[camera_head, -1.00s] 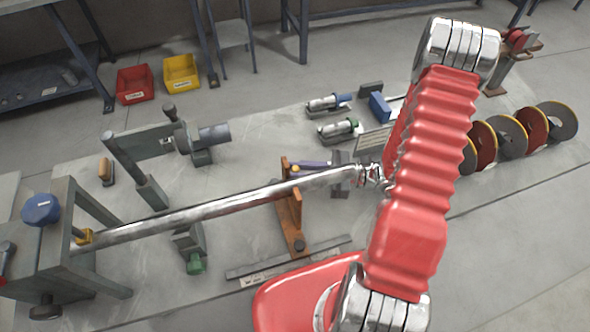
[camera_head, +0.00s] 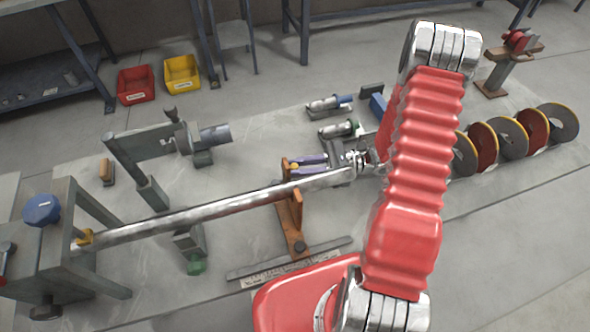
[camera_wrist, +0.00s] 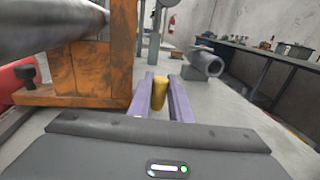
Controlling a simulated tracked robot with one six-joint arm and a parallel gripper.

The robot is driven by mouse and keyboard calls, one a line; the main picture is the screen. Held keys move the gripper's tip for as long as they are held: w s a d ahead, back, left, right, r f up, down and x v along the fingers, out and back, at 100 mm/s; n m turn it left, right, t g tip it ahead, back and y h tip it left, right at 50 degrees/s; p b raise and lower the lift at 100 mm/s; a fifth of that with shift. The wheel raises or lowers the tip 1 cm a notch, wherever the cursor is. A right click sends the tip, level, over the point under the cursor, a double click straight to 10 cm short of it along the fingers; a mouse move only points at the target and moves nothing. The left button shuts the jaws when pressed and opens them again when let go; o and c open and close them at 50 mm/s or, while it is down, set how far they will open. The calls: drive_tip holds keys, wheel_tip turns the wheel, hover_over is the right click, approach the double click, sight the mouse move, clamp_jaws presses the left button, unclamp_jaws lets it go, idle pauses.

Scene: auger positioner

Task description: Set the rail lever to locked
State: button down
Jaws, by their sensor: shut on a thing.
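A small yellow peg (camera_head: 294,167) stands at the top of the worn orange bracket (camera_head: 291,222) that holds up the long steel tube (camera_head: 215,209). I take the peg to be the rail lever's handle; no lock marking is readable. My gripper (camera_head: 301,164), with purple fingers, reaches in from the right and is shut on the peg. In the wrist view the yellow peg (camera_wrist: 159,93) is upright between the two fingers (camera_wrist: 161,84), beside the orange bracket (camera_wrist: 95,66). The lever's lower part is hidden.
The tube runs left to a grey frame with a blue knob (camera_head: 41,210). A flat scale bar (camera_head: 290,258) lies before the bracket. Small cylinder units (camera_head: 338,130) stand behind my gripper; several discs (camera_head: 508,136) stand right. Red (camera_head: 135,84) and yellow bins (camera_head: 182,72) lie behind.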

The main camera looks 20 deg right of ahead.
drive_tip(key=shift+w+n+g, duration=0.15)
drive_tip(key=shift+n+g, duration=0.15)
drive_tip(key=shift+g, duration=0.2)
drive_tip(key=c, duration=1.9)
unclamp_jaws()
drive_tip(key=shift+r, duration=0.15)
drive_tip(key=shift+r, duration=4.85)
drive_tip(key=shift+c, duration=0.5)
